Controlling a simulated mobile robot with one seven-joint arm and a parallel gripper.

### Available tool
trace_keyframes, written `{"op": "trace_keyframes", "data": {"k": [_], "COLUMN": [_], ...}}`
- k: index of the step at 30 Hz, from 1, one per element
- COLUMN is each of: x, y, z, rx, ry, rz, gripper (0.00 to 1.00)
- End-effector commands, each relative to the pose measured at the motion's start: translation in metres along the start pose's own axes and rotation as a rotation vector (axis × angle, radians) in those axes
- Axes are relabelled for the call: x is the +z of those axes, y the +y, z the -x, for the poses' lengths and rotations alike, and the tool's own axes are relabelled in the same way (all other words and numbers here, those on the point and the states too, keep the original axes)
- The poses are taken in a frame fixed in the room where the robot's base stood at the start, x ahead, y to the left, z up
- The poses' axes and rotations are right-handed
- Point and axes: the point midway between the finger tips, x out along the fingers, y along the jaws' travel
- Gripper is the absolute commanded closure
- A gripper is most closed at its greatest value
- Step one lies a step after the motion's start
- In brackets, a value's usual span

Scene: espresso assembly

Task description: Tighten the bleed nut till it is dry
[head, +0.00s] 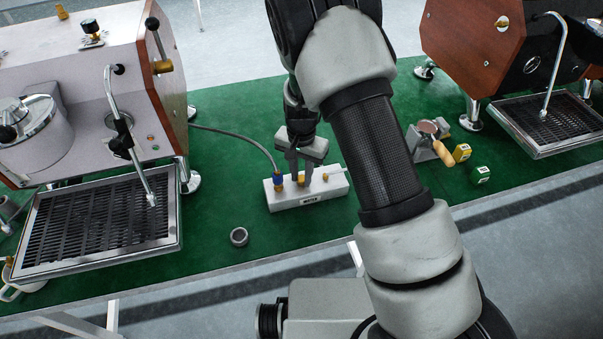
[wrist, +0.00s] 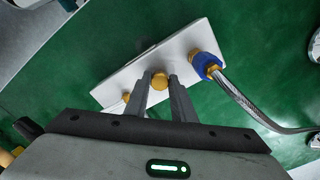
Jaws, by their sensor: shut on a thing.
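A white block (head: 282,200) stands on the green bench top in the head view, and it also shows in the wrist view (wrist: 188,43). A brass nut (wrist: 159,80) sits on the middle of the block. My gripper (head: 299,178) points down at the block, and its two fingers are shut on this nut, one on each side. A smaller brass fitting (wrist: 126,97) with a thin pale spout is at one end of the block. A hose with a blue collar (wrist: 206,64) joins the other end. I cannot tell whether any liquid is on the block.
A grey hose (head: 246,137) runs from the block to the espresso machine (head: 95,85) at left. A small metal ring (head: 239,236) lies in front. A wooden-handled tool (head: 443,152) and small yellow and green boxes (head: 481,175) are at right, near another machine (head: 480,45).

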Motion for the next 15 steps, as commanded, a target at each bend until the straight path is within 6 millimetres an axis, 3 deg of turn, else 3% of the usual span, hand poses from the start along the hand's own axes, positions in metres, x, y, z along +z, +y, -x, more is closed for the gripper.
{"op": "trace_keyframes", "data": {"k": [14,15], "x": [0.0002,0.0002], "y": [-0.0002,-0.0002], "z": [0.0001,0.0002], "rx": [0.000,0.000], "ry": [-0.001,-0.001], "rz": [-0.015,-0.015], "gripper": [1.00,0.74]}}
